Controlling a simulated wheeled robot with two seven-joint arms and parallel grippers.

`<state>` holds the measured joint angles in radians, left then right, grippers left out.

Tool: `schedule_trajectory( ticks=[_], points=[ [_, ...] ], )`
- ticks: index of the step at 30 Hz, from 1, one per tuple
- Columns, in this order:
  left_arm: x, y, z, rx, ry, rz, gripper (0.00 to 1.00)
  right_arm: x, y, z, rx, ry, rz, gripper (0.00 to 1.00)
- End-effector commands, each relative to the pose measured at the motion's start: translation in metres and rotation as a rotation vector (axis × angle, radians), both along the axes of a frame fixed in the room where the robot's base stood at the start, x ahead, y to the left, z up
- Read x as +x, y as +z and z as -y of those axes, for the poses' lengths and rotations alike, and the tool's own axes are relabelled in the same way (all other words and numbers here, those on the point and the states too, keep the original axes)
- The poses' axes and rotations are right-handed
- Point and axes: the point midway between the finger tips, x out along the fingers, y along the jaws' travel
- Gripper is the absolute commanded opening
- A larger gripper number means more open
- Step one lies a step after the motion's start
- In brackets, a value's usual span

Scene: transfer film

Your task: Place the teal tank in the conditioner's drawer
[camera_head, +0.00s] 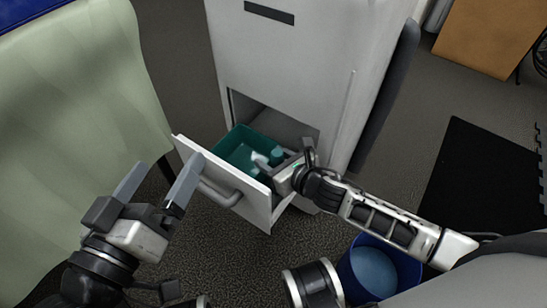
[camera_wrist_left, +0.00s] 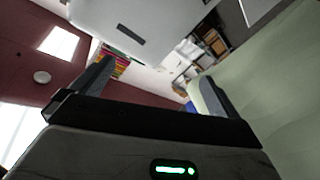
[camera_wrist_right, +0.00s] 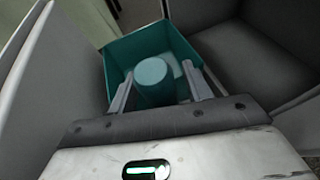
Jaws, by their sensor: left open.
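The teal tank (camera_head: 234,147), an open box, sits inside the pulled-out drawer (camera_head: 257,206) of the white conditioner (camera_head: 299,62). The right wrist view shows the tank (camera_wrist_right: 125,52) with a lighter teal cylinder (camera_wrist_right: 152,84) inside it. My right gripper (camera_head: 274,163) reaches over the drawer from the right. Its fingers (camera_wrist_right: 158,90) are spread on either side of the cylinder, with a gap visible at the right finger. My left gripper (camera_head: 158,184) is open and empty, left of the drawer front and handle. The tank's lower part is hidden by the drawer front.
A blue bin (camera_head: 351,270) stands on the floor at the lower right, below my right arm. A pale green covered surface (camera_head: 65,120) fills the left side. A black mat (camera_head: 478,170) lies at the right. Grey floor is clear around the drawer's left side.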

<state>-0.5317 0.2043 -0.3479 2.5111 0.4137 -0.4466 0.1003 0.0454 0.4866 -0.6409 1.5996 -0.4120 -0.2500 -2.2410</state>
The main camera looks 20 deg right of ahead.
Motion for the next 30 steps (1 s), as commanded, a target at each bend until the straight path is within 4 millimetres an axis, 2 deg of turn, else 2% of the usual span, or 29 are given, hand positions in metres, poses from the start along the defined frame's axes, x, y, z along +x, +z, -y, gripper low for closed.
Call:
schedule_trajectory(
  ticks=[5,11,15,21,24,30],
  points=[
    [-0.001,0.002,0.001,-0.006,-0.006,-0.01,1.0,0.0,0.005,0.0,0.001,0.0,0.001,0.49],
    [-0.004,0.002,0.0,0.034,0.0,-0.039,1.0,-0.028,0.017,0.011,-0.001,0.001,-0.004,0.49],
    [-0.003,-0.005,-0.002,0.091,0.009,-0.058,1.0,-0.056,0.029,0.023,0.0,0.001,-0.004,0.49],
    [-0.004,-0.014,-0.005,0.149,0.019,-0.074,1.0,-0.088,0.042,0.036,0.0,0.001,-0.002,0.49],
    [-0.005,-0.017,-0.006,0.166,0.018,-0.078,1.0,-0.097,0.045,0.04,0.0,0.0,-0.002,0.49],
    [-0.005,-0.018,-0.007,0.18,0.017,-0.076,1.0,-0.103,0.048,0.043,0.0,0.0,0.0,0.49]
  ],
)
